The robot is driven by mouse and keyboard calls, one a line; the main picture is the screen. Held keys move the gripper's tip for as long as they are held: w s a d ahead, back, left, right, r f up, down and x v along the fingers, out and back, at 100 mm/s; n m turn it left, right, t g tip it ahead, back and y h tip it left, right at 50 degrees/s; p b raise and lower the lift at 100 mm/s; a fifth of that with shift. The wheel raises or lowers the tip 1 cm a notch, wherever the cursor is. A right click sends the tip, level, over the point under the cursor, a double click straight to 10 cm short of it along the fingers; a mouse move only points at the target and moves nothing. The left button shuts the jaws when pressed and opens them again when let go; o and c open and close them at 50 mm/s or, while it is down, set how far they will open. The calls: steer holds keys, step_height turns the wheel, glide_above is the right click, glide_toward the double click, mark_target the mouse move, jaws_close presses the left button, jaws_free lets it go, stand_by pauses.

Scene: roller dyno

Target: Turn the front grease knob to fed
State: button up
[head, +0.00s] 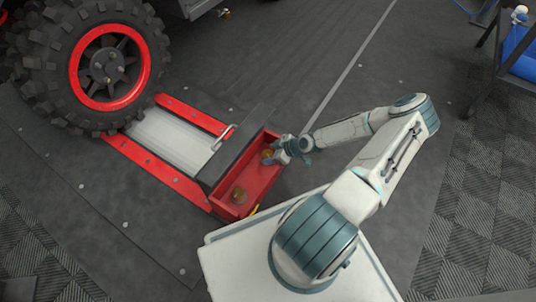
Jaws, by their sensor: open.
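A red box (265,190) at the end of the roller unit has two brass-coloured knobs inside. One knob (239,195) is at the near end. The other knob (267,155) is toward the far end. Neither carries a label I can read, so I cannot tell which is the front grease knob or how either is set. My gripper (279,153) is open, just right of the far knob and over the box's right edge. I cannot tell whether its fingers touch the knob. The near knob is clear of the gripper.
A large tyre with a red rim (108,67) stands at the roller's far left end. A silver handle (223,137) sticks up beside the dark cover (238,148) left of the box. A blue chair (522,50) is at upper right.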

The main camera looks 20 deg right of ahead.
steer(key=shift+x, duration=1.2)
steer(key=c, duration=1)
